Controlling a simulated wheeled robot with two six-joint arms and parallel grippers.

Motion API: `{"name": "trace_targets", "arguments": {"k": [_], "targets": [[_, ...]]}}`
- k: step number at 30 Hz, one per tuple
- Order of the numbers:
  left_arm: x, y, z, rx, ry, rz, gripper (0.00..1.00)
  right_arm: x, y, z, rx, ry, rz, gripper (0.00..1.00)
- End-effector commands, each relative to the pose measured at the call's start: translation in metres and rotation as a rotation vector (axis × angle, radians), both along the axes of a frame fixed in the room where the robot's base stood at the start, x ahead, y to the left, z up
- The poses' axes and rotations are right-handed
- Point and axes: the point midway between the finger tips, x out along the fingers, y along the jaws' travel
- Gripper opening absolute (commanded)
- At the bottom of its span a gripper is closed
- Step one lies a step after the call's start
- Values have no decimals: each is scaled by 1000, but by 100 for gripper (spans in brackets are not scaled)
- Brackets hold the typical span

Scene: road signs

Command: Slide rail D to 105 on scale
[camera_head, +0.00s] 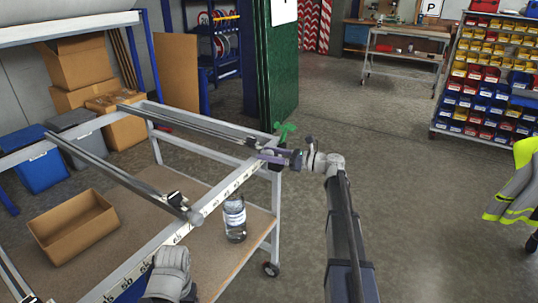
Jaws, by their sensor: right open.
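A slotted metal rail (190,123) runs across the far end of the frame table. A green star knob (285,131) stands at its right end. A second rail (115,175) lies across the middle, with a black clamp (175,199) near its front end. Part of a third rail (12,280) shows at lower left. No letter is readable, so I cannot tell which is rail D. A white scale strip (211,205) with dark marks runs along the front beam; its figures are too small to read surely. My right gripper (268,156) is open beside the far rail's knob end. My left gripper is not in view.
A clear jar (234,218) and an open cardboard box (75,226) stand on the lower shelf. A green cabinet (277,60) stands behind the table.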

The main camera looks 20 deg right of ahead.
Motion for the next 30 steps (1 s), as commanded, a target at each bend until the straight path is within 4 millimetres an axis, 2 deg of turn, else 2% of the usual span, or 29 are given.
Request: {"name": "trace_targets", "arguments": {"k": [5, 18, 30], "targets": [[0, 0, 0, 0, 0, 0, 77, -3, -4, 0, -1, -1, -2, 74], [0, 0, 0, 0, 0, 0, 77, -43, -53, 0, 0, 0, -2, 74], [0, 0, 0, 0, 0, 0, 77, -49, -61, 0, 0, 0, 0, 74]]}}
